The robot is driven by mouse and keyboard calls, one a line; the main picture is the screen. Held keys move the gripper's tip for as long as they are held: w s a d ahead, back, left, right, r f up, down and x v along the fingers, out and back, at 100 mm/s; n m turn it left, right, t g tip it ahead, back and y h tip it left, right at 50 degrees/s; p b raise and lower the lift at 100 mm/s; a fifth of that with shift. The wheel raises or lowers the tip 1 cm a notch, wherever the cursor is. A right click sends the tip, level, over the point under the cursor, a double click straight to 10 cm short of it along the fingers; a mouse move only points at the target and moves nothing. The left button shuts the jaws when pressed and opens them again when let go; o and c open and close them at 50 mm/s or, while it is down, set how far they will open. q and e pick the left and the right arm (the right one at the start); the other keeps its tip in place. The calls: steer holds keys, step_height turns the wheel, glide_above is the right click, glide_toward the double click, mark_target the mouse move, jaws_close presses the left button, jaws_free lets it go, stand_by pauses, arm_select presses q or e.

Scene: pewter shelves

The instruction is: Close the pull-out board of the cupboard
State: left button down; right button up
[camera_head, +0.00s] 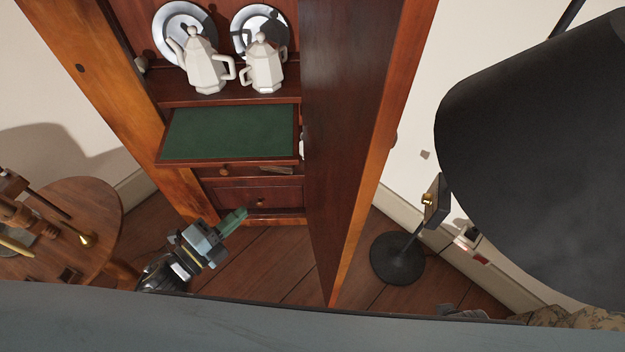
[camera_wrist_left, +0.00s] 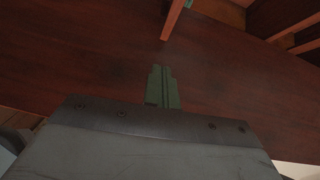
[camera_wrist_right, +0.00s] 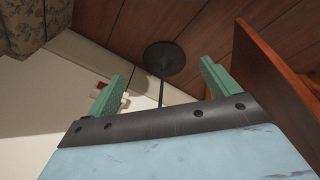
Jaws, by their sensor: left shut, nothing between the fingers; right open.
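The cupboard's pull-out board (camera_head: 230,132) is out, a green-topped panel with a reddish wooden rim, above the drawers and below the shelf with the pots. My left gripper (camera_head: 240,214) is shut and empty, in front of the cupboard, nearer to me than the board and apart from it in the picture. In the left wrist view its closed green fingers (camera_wrist_left: 161,84) point at a broad dark red wooden surface (camera_wrist_left: 90,60). My right gripper (camera_wrist_right: 158,78) is open and empty; it shows only in its own wrist view.
A tall open cupboard door (camera_head: 345,120) stands right of the board. Two white pots (camera_head: 203,65) and silver plates (camera_head: 180,25) stand on the shelf above. A round wooden table (camera_head: 95,215) is at left. A black stand (camera_head: 398,258) is on the floor at right.

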arm_select(q)
steer(key=m+h, duration=0.1)
steer(key=b, duration=0.2)
glide_toward(285, 161)
steer(key=s+d+x, duration=0.1)
steer(key=x, duration=0.4)
steer(key=shift+w+a+r, duration=0.1)
steer(key=shift+w, duration=0.75)
arm_select(e)
steer(key=w+a+r, duration=0.2)
steer(key=a+r, duration=0.1)
steer(key=r, duration=0.2)
steer(key=shift+w+r, duration=0.2)
steer(key=shift+w, duration=0.1)
arm_select(q)
steer(key=shift+w, duration=0.1)
arm_select(e)
steer(key=shift+a, duration=0.1)
